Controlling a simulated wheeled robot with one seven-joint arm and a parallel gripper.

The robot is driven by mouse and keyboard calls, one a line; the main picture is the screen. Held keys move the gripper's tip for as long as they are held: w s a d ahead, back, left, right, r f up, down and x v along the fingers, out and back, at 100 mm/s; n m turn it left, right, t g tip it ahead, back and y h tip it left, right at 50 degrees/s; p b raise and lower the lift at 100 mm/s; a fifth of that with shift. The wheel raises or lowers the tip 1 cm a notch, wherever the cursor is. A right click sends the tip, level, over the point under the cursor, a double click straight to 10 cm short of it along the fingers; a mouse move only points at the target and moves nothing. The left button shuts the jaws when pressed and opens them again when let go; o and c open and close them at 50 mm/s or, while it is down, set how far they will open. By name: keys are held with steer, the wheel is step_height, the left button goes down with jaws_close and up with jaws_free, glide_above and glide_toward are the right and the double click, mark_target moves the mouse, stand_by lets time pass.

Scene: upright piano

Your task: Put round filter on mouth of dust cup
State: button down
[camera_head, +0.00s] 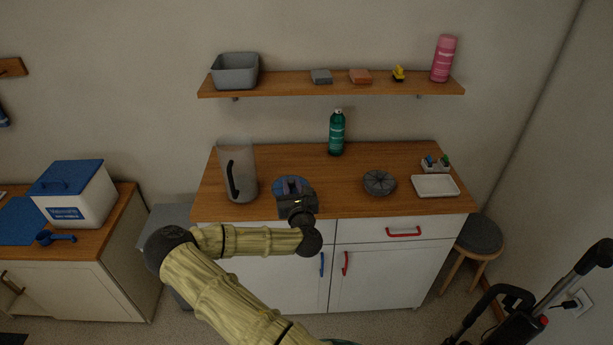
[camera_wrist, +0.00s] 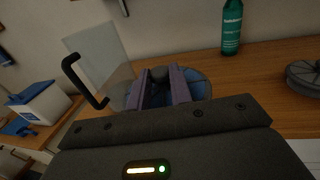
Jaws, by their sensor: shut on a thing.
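The clear dust cup (camera_head: 238,175) stands upright at the left end of the wooden counter, with its black handle at the front. It shows at the left in the wrist view (camera_wrist: 107,60). My gripper (camera_head: 291,186) is to the right of the cup and apart from it. Its purple-grey fingers (camera_wrist: 160,84) are shut on the dark raised middle of a blue round disc, which I take for the round filter (camera_wrist: 197,85). The fingers hide part of the disc. I cannot tell whether it touches the counter.
A grey ribbed round piece (camera_head: 380,182) and a white tray (camera_head: 435,186) lie to the right on the counter (camera_head: 290,160). A green bottle (camera_head: 336,133) stands at the back. A shelf (camera_head: 290,85) with a grey bin (camera_head: 235,71) hangs above.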

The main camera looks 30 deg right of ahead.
steer(key=s+a+f+n+y+b, duration=0.2)
steer(key=a+f+y+b, duration=0.1)
steer(key=a+f, duration=0.7)
steer(key=s+a+f+n+t+y+b, duration=0.1)
steer(key=s+a+f+n+y+b, duration=0.1)
steer(key=a+f, duration=0.9)
steer(key=shift+s+a+f+n+y+b, duration=0.2)
steer(key=shift+s+a+n+y+b, duration=0.15)
steer(key=shift+a+y+b, duration=0.55)
steer(key=shift+d, duration=0.1)
